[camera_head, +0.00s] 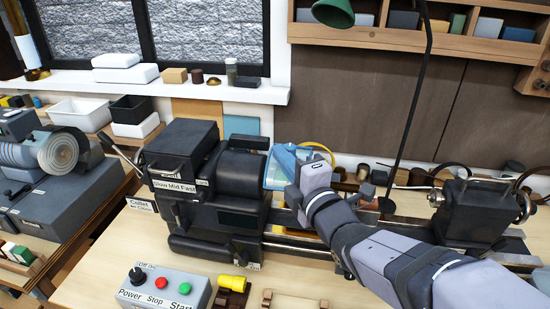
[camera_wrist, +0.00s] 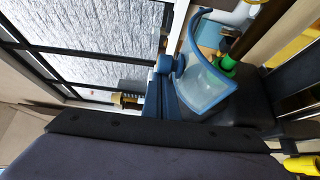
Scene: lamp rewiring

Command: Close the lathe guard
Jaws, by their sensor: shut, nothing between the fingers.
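The lathe guard (camera_head: 280,167) is a clear curved shield with a blue rim. It stands at the right end of the dark lathe headstock (camera_head: 238,172), and the frames do not show clearly how far it is swung over. In the wrist view the guard (camera_wrist: 208,80) shows its blue rim, a round blue hinge and a blue arm. My gripper (camera_head: 314,174) is just right of the guard, close to it, and shut with nothing held. Its fingertips are hidden in the head view, so I cannot tell whether they touch the guard.
A lamp with a green shade (camera_head: 334,12) and thin dark stem stands behind my arm. The tailstock (camera_head: 474,210) is at the right. A grey control box (camera_head: 163,290) and a yellow-ended tool (camera_head: 232,284) lie in front. Bare bench (camera_head: 120,250) shows at front left.

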